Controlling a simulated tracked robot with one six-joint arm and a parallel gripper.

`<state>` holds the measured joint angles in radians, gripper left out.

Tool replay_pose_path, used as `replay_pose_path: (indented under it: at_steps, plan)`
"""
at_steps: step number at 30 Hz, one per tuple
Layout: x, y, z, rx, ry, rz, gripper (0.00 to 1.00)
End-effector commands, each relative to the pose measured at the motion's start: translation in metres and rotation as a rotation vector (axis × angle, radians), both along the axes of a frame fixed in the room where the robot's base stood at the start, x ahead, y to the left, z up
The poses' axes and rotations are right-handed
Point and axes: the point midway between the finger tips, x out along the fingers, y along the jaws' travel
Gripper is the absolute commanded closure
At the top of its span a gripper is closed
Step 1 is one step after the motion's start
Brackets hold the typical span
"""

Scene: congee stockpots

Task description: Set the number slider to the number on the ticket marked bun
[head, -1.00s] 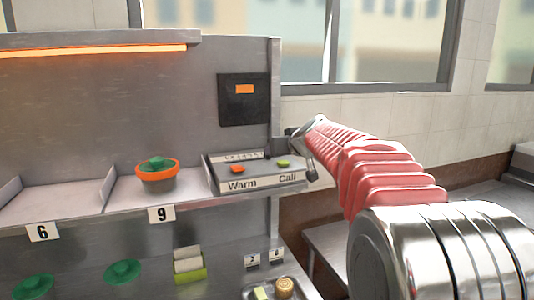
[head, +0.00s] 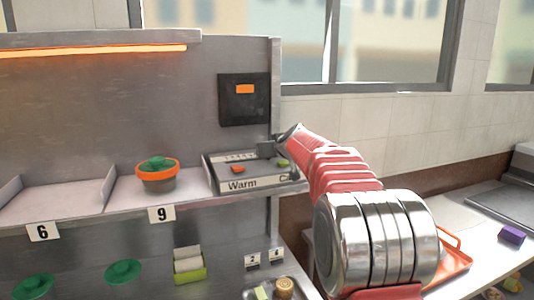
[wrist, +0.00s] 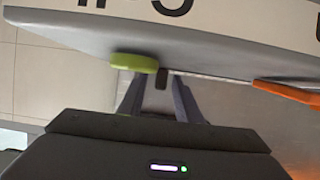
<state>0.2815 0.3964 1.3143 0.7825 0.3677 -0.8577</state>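The control box (head: 262,183) has a front face reading "Warm" and a second label partly covered by my arm. A strip of small numbers (head: 238,157) runs along its back; I cannot read them. My gripper (head: 266,149) is at the right end of this strip. In the wrist view a small dark knob (wrist: 162,79), apparently the slider's, sits just at the tips of my gripper (wrist: 158,86). The fingers stand apart with a gap between them; contact with the knob is unclear. No ticket marked bun is readable.
An orange button (head: 237,169) and a green button (head: 283,163) are on the box; the green one (wrist: 134,63) is close to my fingers. An orange-rimmed pot (head: 157,178) stands left on the shelf. A green holder with pale cards (head: 189,264) is below.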

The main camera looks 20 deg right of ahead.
Motion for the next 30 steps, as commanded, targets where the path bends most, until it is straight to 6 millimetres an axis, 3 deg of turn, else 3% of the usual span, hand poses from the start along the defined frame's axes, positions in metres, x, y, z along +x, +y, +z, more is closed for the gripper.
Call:
replay_pose_path:
  at_steps: [9,23,30]
  plan:
    - [0.0018,-0.0002,-0.0012,0.001,0.0,0.0,0.69]
    - [0.0015,-0.0008,-0.001,0.001,0.0,-0.001,1.0]
    - [0.0015,-0.001,-0.0009,0.001,0.0,-0.001,1.0]
